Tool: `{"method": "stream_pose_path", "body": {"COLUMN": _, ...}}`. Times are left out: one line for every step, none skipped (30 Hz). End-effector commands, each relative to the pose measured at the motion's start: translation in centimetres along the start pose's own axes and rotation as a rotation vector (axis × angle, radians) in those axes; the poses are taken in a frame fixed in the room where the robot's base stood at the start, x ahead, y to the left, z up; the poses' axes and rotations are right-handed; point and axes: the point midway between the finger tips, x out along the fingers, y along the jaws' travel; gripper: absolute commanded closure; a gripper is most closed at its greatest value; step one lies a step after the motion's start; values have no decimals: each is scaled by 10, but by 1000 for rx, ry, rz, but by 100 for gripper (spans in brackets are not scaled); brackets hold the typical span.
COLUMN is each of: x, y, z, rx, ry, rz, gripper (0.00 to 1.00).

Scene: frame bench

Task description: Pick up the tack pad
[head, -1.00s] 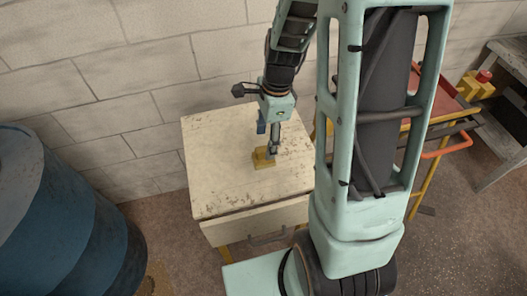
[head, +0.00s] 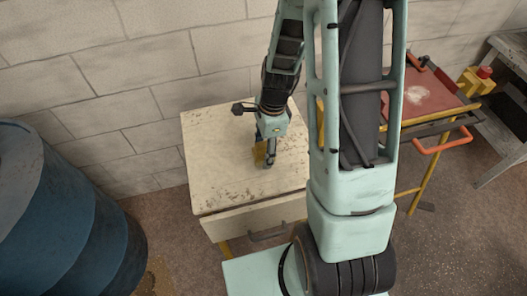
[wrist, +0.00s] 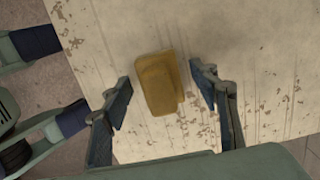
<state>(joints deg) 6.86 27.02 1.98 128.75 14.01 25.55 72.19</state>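The tack pad looks to be the mustard-yellow block (head: 259,154) on top of the pale, worn cabinet (head: 217,160). In the wrist view the yellow pad (wrist: 157,84) lies between the two fingers, with a gap on each side. My gripper (wrist: 161,76) is open around it, and the fingers do not appear to touch it. In the head view my gripper (head: 266,153) is low over the cabinet top and partly covers the pad.
A cart with a red top (head: 415,98) and orange handle stands at the right, near a yellow box with a red button (head: 478,78). A brick wall (head: 150,50) is behind. The cabinet top left of the pad is clear.

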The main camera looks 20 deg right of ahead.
Motion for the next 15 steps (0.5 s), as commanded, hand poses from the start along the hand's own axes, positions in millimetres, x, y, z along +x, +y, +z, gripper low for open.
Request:
{"method": "stream_pose_path", "body": {"x": 0, "y": 0, "z": 0, "rx": 0, "ry": 0, "rz": 0, "gripper": 52}}
{"method": "stream_pose_path", "body": {"x": 0, "y": 0, "z": 0, "rx": 0, "ry": 0, "rz": 0, "gripper": 56}}
{"method": "stream_pose_path", "body": {"x": 0, "y": 0, "z": 0, "rx": 0, "ry": 0, "rz": 0, "gripper": 60}}
{"method": "stream_pose_path", "body": {"x": 0, "y": 0, "z": 0, "rx": 0, "ry": 0, "rz": 0, "gripper": 63}}
{"method": "stream_pose_path", "body": {"x": 0, "y": 0, "z": 0, "rx": 0, "ry": 0, "rz": 0, "gripper": 67}}
{"method": "stream_pose_path", "body": {"x": 0, "y": 0, "z": 0, "rx": 0, "ry": 0, "rz": 0, "gripper": 71}}
{"method": "stream_pose_path", "body": {"x": 0, "y": 0, "z": 0, "rx": 0, "ry": 0, "rz": 0, "gripper": 74}}
{"method": "stream_pose_path", "body": {"x": 0, "y": 0, "z": 0, "rx": 0, "ry": 0, "rz": 0, "gripper": 78}}
{"method": "stream_pose_path", "body": {"x": 0, "y": 0, "z": 0, "rx": 0, "ry": 0, "rz": 0, "gripper": 82}}
{"method": "stream_pose_path", "body": {"x": 0, "y": 0, "z": 0, "rx": 0, "ry": 0, "rz": 0, "gripper": 85}}
{"method": "stream_pose_path", "body": {"x": 0, "y": 0, "z": 0, "rx": 0, "ry": 0, "rz": 0, "gripper": 89}}
{"method": "stream_pose_path", "body": {"x": 0, "y": 0, "z": 0, "rx": 0, "ry": 0, "rz": -1, "gripper": 89}}
{"method": "stream_pose_path", "body": {"x": 0, "y": 0, "z": 0, "rx": 0, "ry": 0, "rz": -1, "gripper": 89}}
{"method": "stream_pose_path", "body": {"x": 0, "y": 0, "z": 0, "rx": 0, "ry": 0, "rz": -1, "gripper": 89}}
{"method": "stream_pose_path", "body": {"x": 0, "y": 0, "z": 0, "rx": 0, "ry": 0, "rz": -1, "gripper": 89}}
